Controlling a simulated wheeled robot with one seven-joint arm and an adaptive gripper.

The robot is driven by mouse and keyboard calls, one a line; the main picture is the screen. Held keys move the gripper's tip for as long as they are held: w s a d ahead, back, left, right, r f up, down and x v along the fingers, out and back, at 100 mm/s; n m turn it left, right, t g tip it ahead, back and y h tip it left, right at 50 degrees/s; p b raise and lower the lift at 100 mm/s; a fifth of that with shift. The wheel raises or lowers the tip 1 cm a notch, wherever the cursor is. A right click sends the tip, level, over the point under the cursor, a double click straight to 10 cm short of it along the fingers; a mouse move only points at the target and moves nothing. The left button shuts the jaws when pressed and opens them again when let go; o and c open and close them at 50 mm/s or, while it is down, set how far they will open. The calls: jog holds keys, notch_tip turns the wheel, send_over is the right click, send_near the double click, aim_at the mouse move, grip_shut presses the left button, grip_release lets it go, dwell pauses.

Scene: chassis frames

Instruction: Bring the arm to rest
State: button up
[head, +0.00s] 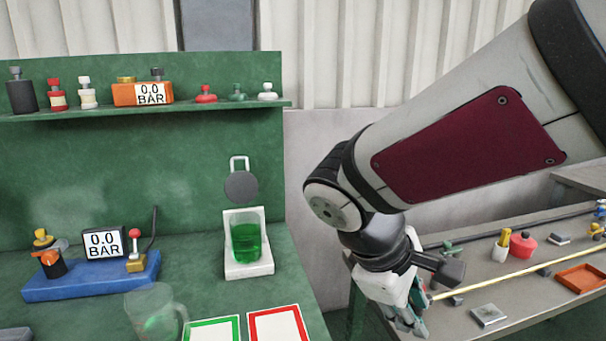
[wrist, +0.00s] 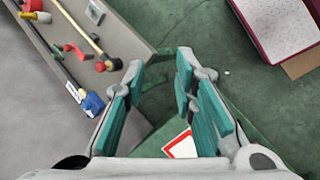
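My gripper (head: 408,318) hangs at the end of my bent arm, in front of the grey side table (head: 485,266) at the right of the head view. In the wrist view its two teal-padded fingers (wrist: 160,68) stand apart with nothing between them, so it is open and empty. Green floor and a bit of the red-framed card (wrist: 182,146) show between and behind the fingers. The gripper appears clear of the table's objects; its exact height above the table cannot be told.
The green bench (head: 85,317) at left carries a beaker of green liquid (head: 246,240), a glass mug (head: 155,312), a blue gauge base (head: 90,281) and two framed cards. Its shelf (head: 200,107) holds small parts. A yellow rod (head: 500,279) and an orange tray (head: 582,279) lie on the side table.

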jog(key=s+d+r+m+t+y, duration=0.1)
jog(key=s+r+m+y, duration=0.1)
jog(key=s+m, duration=0.3)
jog(key=s+d+r+m+t+y, duration=0.1)
jog(key=s+d+r+m+y, duration=0.1)
jog(key=s+m, duration=0.3)
jog(key=shift+s+d+r+y+p, duration=0.2)
jog(key=shift+s+y+p, duration=0.2)
jog(key=shift+s+y, duration=0.65)
jog(key=shift+s+h, duration=0.2)
jog(key=shift+h, duration=0.05)
